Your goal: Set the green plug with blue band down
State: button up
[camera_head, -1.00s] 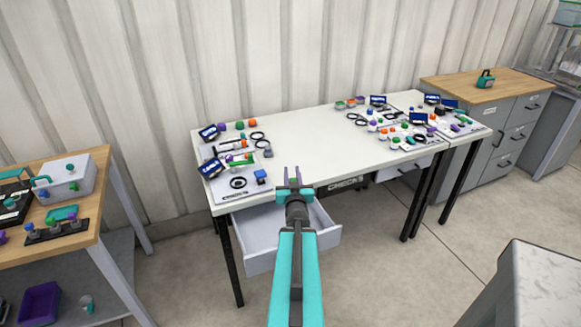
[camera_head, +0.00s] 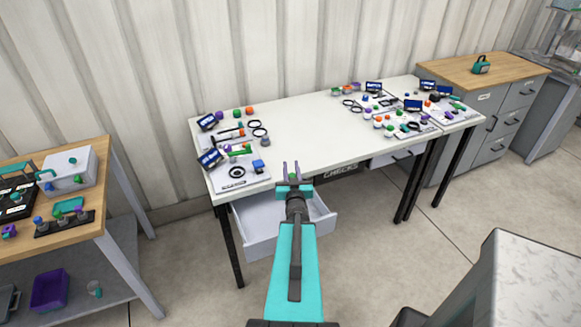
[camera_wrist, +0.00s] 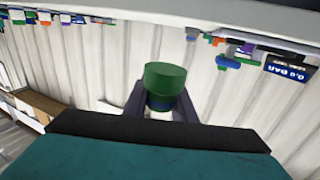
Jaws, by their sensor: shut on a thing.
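The green plug with blue band (camera_wrist: 165,80) is between the fingers of my gripper (camera_wrist: 162,103) in the wrist view, its green top outward and the blue band below. My gripper (camera_head: 291,172) is shut on it. In the head view, the plug shows as a small green spot (camera_head: 292,176) between the fingers. The gripper is in front of the white table's near edge, above the open drawer (camera_head: 262,232). Whether the plug is over the tabletop is hard to tell.
The white table (camera_head: 305,135) has a bare middle. Mats with displays, rings and coloured plugs fill its left end (camera_head: 237,172) and right end. A wooden bench (camera_head: 85,150) with a grey box stands left. A wood-topped cabinet (camera_head: 500,82) stands back right.

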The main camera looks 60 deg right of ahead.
jog(key=shift+w, duration=0.1)
dwell(0.7)
jog(key=w+a+r+n+t+y+b, duration=0.1)
jog(key=w+a+r+n+t+y, duration=0.25)
jog(key=w+a, duration=0.65)
jog(key=w+a+r+n+t+y+b, duration=0.1)
jog(key=w+a+r+n+t+y, duration=0.2)
jog(key=w+a, duration=0.7)
jog(key=w+a+r+n+t+y+b, duration=0.1)
jog(key=w+a+r+n+y, duration=0.3)
jog(key=w+a, duration=0.6)
jog(key=w+a+r+n+g+y+b, duration=0.1)
jog(key=w+a+n+y, duration=0.15)
jog(key=a+y, duration=0.55)
jog(key=w+a+r+n+g+y, duration=0.1)
jog(key=w+a+n+y, duration=0.2)
jog(key=a, duration=0.9)
jog(key=s+a+f+n+g+y, duration=0.4)
jog(key=s+a+y, duration=0.4)
jog(key=a, duration=0.3)
jog(key=shift+s+a+f+n+g, duration=0.2)
jog(key=shift+n+g, duration=0.55)
jog(key=shift+n, duration=0.25)
